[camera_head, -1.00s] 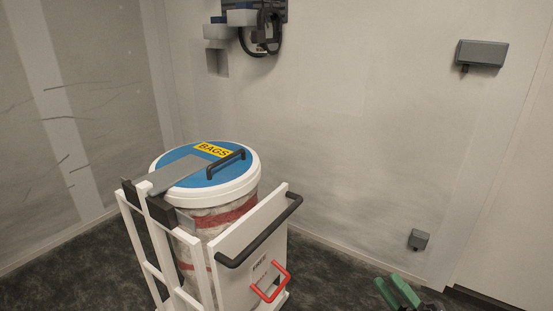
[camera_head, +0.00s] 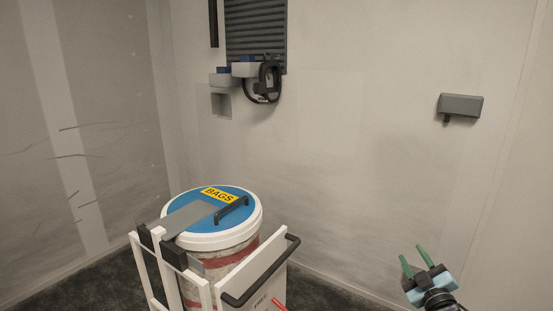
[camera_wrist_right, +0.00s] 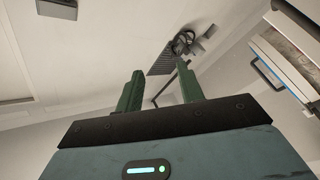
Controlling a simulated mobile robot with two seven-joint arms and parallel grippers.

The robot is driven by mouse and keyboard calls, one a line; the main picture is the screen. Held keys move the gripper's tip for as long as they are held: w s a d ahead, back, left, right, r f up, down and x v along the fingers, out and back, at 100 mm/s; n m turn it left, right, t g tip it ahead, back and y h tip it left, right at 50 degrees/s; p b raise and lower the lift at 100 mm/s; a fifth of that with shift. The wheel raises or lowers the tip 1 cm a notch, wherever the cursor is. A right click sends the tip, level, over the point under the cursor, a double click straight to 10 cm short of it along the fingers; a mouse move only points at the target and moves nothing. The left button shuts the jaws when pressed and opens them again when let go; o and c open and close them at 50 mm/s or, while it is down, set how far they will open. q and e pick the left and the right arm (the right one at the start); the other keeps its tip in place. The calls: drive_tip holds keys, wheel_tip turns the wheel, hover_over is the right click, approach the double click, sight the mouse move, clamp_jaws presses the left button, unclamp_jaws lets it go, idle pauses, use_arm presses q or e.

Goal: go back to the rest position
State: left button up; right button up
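My right gripper (camera_head: 415,262) is at the lower right of the head view, in front of the bare wall. Its two green fingers are spread apart with nothing between them. In the right wrist view the same gripper (camera_wrist_right: 160,92) points toward the wall, its fingers apart and empty. My left gripper is not in view.
A white cart (camera_head: 206,296) holds a bin whose blue lid (camera_head: 179,220) reads BAGS, with a black handle. A grey vent panel (camera_head: 256,35) and a black hose (camera_head: 264,88) are on the wall. A grey box (camera_head: 461,104) is at the right.

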drive_tip(key=d+f+m+g+h, duration=0.3)
drive_tip(key=f+m+g, duration=0.2)
drive_tip(key=f+m, duration=0.25)
drive_tip(key=s+a+f+n+g+y, duration=0.1)
drive_tip(key=s+a+f, duration=0.2)
drive_tip(key=s+f, duration=0.3)
drive_tip(key=s+a+f+n+g+y, duration=0.1)
drive_tip(key=s+a+f, duration=0.3)
drive_tip(key=s+f, duration=0.2)
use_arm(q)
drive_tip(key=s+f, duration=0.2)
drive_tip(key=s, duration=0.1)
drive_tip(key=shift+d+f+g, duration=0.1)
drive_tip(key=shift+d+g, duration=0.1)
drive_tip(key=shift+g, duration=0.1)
use_arm(e)
drive_tip(key=s+a+f+g, duration=0.1)
drive_tip(key=s+a+f, duration=0.2)
drive_tip(key=s, duration=0.8)
drive_tip(key=s+a+f+m+g+y, duration=0.1)
drive_tip(key=s+a+f, duration=0.2)
drive_tip(key=s, duration=0.8)
drive_tip(key=s+a+f+m+g, duration=0.1)
drive_tip(key=s+a, duration=0.4)
drive_tip(key=s, duration=0.7)
drive_tip(key=shift+a+f+g+y, duration=0.25)
drive_tip(key=shift+f+g, duration=0.35)
drive_tip(key=shift+f, duration=0.35)
